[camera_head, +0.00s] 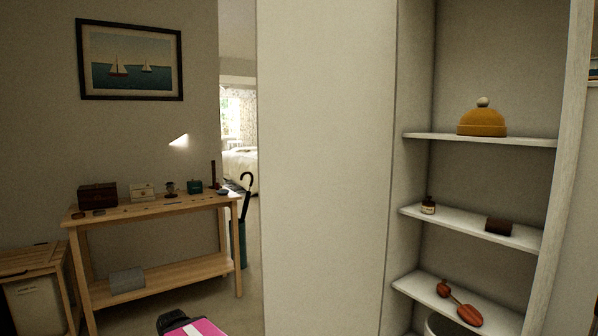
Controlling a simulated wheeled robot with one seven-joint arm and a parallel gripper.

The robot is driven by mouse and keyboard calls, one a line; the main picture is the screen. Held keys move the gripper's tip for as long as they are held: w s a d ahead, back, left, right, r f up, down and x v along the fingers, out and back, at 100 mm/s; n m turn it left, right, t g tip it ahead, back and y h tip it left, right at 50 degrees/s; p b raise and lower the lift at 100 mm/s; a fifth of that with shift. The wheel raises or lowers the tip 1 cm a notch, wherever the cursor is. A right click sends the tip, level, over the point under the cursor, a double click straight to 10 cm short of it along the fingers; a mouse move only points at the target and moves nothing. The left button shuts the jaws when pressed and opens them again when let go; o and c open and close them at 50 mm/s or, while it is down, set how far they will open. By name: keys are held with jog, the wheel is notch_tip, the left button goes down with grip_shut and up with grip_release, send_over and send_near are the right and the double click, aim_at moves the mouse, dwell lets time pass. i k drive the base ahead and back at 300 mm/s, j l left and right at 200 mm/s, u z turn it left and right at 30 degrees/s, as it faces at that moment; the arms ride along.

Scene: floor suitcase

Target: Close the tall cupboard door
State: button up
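The tall cupboard (575,130) stands at the right with its shelves exposed. A tall, plain pale panel (325,170), which looks like its door, stands open at the left of the shelves. It runs beyond the top and bottom of the picture. Its edge nearer the shelves meets the cupboard's left inner wall in the view. No handle shows on the visible face. A pink, white and black part of my arm shows at the bottom edge, left of the panel and apart from it in the picture. My gripper's fingers are not in view.
Floor shows between table and panel.

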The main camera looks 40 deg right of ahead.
aim_at(325, 72)
jog(key=i, duration=1.75)
jog(key=i+z, duration=0.15)
jog(key=i, duration=0.3)
jog(key=i+j+z, duration=0.15)
jog(key=i, duration=0.3)
jog(key=i+j+z, duration=0.1)
jog(key=i, duration=0.35)
jog(key=z, duration=3.65)
